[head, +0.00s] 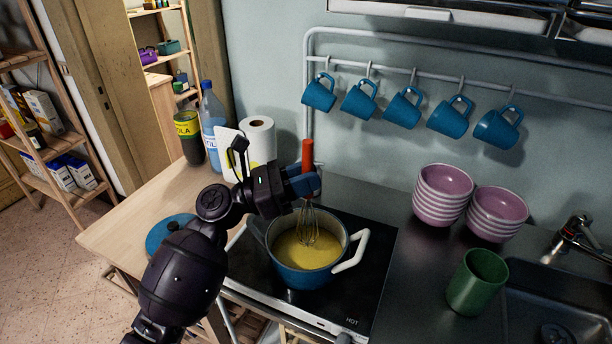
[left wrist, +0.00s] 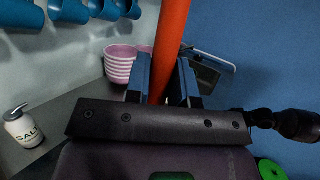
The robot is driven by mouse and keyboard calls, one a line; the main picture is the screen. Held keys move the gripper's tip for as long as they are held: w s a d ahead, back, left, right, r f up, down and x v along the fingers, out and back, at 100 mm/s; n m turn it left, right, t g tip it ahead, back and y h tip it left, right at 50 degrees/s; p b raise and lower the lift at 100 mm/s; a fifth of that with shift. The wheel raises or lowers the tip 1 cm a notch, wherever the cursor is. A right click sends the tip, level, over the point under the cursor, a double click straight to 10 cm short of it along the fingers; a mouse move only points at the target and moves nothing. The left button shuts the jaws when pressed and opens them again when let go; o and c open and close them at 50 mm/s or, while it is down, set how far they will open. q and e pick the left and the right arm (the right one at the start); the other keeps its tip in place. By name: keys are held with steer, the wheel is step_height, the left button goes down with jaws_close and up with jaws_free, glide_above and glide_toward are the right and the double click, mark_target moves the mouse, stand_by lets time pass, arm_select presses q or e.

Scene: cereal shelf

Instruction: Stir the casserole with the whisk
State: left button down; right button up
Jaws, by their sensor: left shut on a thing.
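The whisk has an orange-red handle (head: 308,153) and wire loops (head: 309,228). It stands nearly upright, its loops reaching down into the yellow contents (head: 296,254) of the blue casserole (head: 299,279). The casserole has white handles and sits on the black hob. My left gripper (head: 304,181) is shut on the whisk handle above the casserole's rim. In the left wrist view the handle (left wrist: 170,42) rises between the two blue fingers (left wrist: 166,82). The lower tips of the wires are hidden in the yellow contents. My right gripper is not in view.
A blue lid (head: 167,231) lies on the wooden counter (head: 126,214) at left. Bottles and a paper towel roll (head: 260,141) stand behind. Striped bowls (head: 442,195) and a green cup (head: 477,282) are right of the hob, by the sink. Blue mugs (head: 403,107) hang above.

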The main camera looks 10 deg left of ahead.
mark_target(305, 160)
arm_select(q)
steer(key=shift+r+p, duration=0.5)
steer(key=shift+r, duration=1.3)
